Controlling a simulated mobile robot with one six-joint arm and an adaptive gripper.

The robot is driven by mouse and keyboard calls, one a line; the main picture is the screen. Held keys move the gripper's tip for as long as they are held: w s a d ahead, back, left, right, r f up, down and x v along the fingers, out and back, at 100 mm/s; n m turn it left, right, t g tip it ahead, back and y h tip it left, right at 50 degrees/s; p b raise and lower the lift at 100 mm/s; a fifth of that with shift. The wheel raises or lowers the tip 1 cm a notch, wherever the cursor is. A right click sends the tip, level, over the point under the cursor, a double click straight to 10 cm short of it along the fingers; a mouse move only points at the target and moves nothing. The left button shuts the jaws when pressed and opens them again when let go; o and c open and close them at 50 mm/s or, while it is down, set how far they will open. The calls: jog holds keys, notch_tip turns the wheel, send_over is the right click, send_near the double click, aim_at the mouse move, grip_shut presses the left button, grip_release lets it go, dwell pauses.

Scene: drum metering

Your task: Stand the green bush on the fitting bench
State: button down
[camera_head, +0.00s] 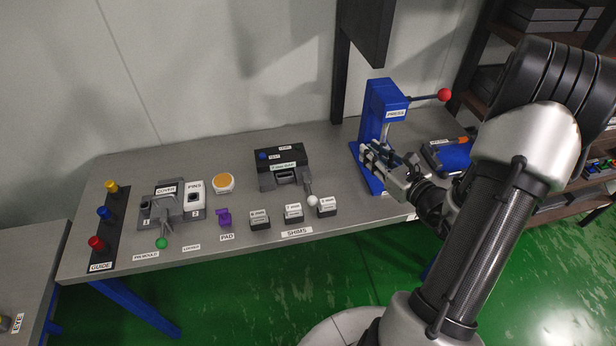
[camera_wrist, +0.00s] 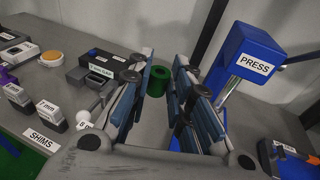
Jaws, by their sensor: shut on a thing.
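The green bush (camera_wrist: 158,81) is a short ring with a dark hole, seen between my fingertips in the wrist view. My gripper (camera_wrist: 157,84) is shut on it; the fingers stand apart by about its width. In the head view my gripper (camera_head: 368,155) is in front of the blue press, and the bush cannot be made out there. A long grey bench (camera_head: 340,222) lies below, carrying the press and labelled parts. No label naming it the fitting bench is readable. The height of the bush above the bench top is hard to tell.
The blue press (camera_head: 386,105) with a red-knobbed lever stands close behind my gripper. Left are a black gauge block (camera_head: 284,167), several shim blocks (camera_head: 293,213), a purple pad (camera_head: 224,218) and a guide strip (camera_head: 103,228). Another bench (camera_head: 30,255) shows at lower left.

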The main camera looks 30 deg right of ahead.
aim_at(361, 210)
notch_tip(361, 210, down, 20)
jog(key=b, duration=0.6)
jog(key=shift+f+b, duration=0.15)
jog(key=shift+b, duration=0.15)
jog(key=c, duration=1.5)
grip_release()
jog(key=shift+o, duration=0.2)
jog(key=shift+r, duration=0.3)
jog(key=s+r+p, duration=0.1)
jog(key=s+p, duration=0.1)
jog(key=s, duration=0.9)
jog(key=shift+s+d+r, duration=0.25)
jog(key=shift+s, duration=0.15)
